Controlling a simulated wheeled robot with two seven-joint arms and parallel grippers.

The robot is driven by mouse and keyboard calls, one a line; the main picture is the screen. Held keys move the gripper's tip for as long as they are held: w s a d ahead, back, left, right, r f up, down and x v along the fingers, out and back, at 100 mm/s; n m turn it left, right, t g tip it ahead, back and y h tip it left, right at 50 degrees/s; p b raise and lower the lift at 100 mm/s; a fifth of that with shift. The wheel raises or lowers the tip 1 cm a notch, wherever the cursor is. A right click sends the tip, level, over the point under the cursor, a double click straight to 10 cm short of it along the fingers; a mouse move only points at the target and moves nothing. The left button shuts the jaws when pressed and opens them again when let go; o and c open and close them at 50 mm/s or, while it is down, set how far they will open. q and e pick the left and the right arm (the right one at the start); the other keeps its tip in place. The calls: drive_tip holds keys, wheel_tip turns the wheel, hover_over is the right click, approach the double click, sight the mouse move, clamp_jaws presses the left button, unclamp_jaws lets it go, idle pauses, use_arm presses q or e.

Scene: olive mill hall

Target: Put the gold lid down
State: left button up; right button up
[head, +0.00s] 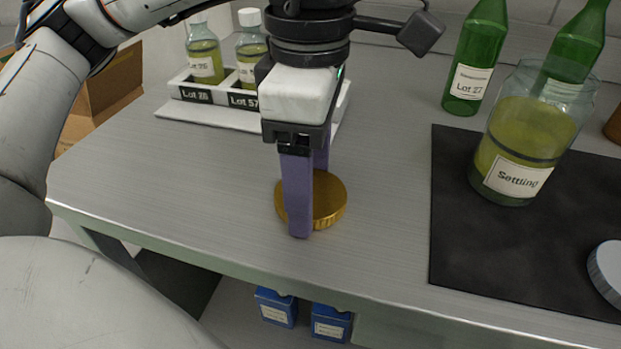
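The gold lid (330,197) is a round disc with a ribbed edge, at the middle of the grey table in the head view. My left gripper (307,200) points straight down with its purple fingers on the near and far sides of the lid, and looks shut on it. The near finger hides part of the lid, and the lid hides the far fingertip. The lid is low over the tabletop; I cannot tell whether it touches it. My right gripper is not in view.
The grey table (200,180) is clear left and right of the lid. A labelled rack (180,92) with bottles stands behind. A dark mat (460,235) at right bears the Settling jar (515,150) and a pale lid (606,268). Green bottles (475,55) stand behind.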

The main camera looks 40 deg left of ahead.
use_arm(q)
drive_tip(key=shift+f, duration=0.2)
drive_tip(key=o, duration=1)
drive_tip(key=shift+r, duration=0.1)
drive_tip(key=shift+o, duration=0.8)
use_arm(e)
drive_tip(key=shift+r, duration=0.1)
use_arm(q)
drive_tip(key=shift+r, duration=0.3)
wheel_tip(320, 180, up, 12)
drive_tip(key=p, duration=0.3)
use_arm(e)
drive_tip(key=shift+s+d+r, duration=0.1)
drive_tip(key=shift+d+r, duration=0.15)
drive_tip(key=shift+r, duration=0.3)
